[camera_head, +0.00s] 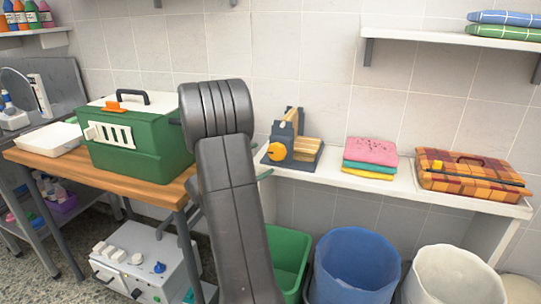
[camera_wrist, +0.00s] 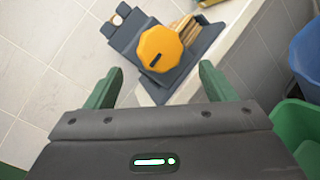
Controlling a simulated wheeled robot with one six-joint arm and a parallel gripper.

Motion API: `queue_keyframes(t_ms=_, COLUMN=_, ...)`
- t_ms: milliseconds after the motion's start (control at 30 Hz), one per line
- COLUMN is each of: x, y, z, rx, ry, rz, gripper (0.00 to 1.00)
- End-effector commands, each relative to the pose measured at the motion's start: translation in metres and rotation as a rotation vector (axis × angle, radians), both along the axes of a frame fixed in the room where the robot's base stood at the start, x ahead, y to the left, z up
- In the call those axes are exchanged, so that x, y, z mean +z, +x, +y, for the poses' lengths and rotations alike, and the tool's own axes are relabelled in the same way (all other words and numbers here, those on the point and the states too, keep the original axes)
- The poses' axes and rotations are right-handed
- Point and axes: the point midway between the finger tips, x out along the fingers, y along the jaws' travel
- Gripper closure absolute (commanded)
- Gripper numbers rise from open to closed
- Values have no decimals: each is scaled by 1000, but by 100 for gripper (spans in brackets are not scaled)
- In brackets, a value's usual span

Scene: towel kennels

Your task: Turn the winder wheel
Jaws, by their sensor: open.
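The winder (camera_head: 296,143) stands on a white wall shelf in the head view, a dark blue-grey body with wooden parts. Its yellow wheel (camera_head: 277,151) faces out at the front left. In the wrist view the yellow wheel (camera_wrist: 160,48) is a many-sided knob with a dark slot, on the dark winder body (camera_wrist: 189,76). My gripper (camera_wrist: 158,80) is open, with one green finger on each side below the wheel in the picture. The fingers appear apart from the wheel, and nothing is between them.
Folded towels (camera_head: 371,152) and a plaid case (camera_head: 472,177) share the shelf (camera_head: 405,185) to the right. A green bin (camera_head: 290,258), a blue bin (camera_head: 352,262) and a white bin (camera_head: 452,278) stand below. A green carrier (camera_head: 135,150) sits on a wooden table at left.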

Motion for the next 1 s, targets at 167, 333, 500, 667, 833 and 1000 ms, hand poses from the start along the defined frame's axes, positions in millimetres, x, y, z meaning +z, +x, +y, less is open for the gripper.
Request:
queue_keyframes(t_ms=167, x=0, y=23, z=-25, rx=-4, ry=0, rz=0, gripper=23)
queue_keyframes(t_ms=333, x=0, y=37, z=-36, rx=-4, ry=0, rz=0, gripper=23)
queue_keyframes(t_ms=500, x=0, y=41, z=-39, rx=0, ry=1, rz=-1, gripper=23)
queue_keyframes(t_ms=667, x=0, y=41, z=-39, rx=0, ry=1, rz=-1, gripper=23)
queue_keyframes(t_ms=833, x=0, y=41, z=-39, rx=-1, ry=1, rz=0, gripper=46)
queue_keyframes(t_ms=1000, x=0, y=41, z=-39, rx=-1, ry=1, rz=0, gripper=67)
